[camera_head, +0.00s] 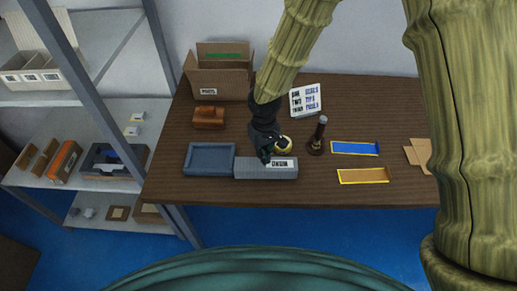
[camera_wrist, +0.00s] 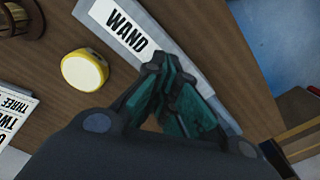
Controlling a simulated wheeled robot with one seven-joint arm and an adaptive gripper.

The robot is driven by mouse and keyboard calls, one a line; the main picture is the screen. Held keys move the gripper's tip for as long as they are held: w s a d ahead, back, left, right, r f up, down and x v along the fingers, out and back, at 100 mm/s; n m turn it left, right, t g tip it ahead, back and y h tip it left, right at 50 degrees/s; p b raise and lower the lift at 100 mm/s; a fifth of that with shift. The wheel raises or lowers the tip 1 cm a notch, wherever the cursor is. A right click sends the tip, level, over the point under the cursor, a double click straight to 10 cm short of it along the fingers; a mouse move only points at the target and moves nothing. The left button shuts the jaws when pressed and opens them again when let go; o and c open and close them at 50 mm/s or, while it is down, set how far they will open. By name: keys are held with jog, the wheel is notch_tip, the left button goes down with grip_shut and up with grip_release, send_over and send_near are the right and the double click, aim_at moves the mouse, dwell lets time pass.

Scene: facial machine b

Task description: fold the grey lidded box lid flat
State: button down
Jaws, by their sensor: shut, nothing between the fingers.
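The grey lidded box (camera_head: 265,170) lies near the table's front edge, a long low grey form with a white label. In the wrist view the box (camera_wrist: 195,28) runs diagonally under my gripper, and its label reads WAND. I cannot tell how far its lid is from flat. My gripper (camera_head: 266,158) points down at the box's back edge in the head view. In the wrist view my gripper (camera_wrist: 166,72) is shut and empty, its fingertips over or against the box beside the label. Contact is unclear, and the fingers hide part of the box.
A blue-grey tray (camera_head: 210,158) sits directly left of the box. A round yellow-and-white item (camera_wrist: 84,70) is close to my gripper. A shelf stands left.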

jog(key=shift+r+p, duration=1.45)
jog(key=shift+r, duration=0.7)
jog(key=shift+f, duration=0.1)
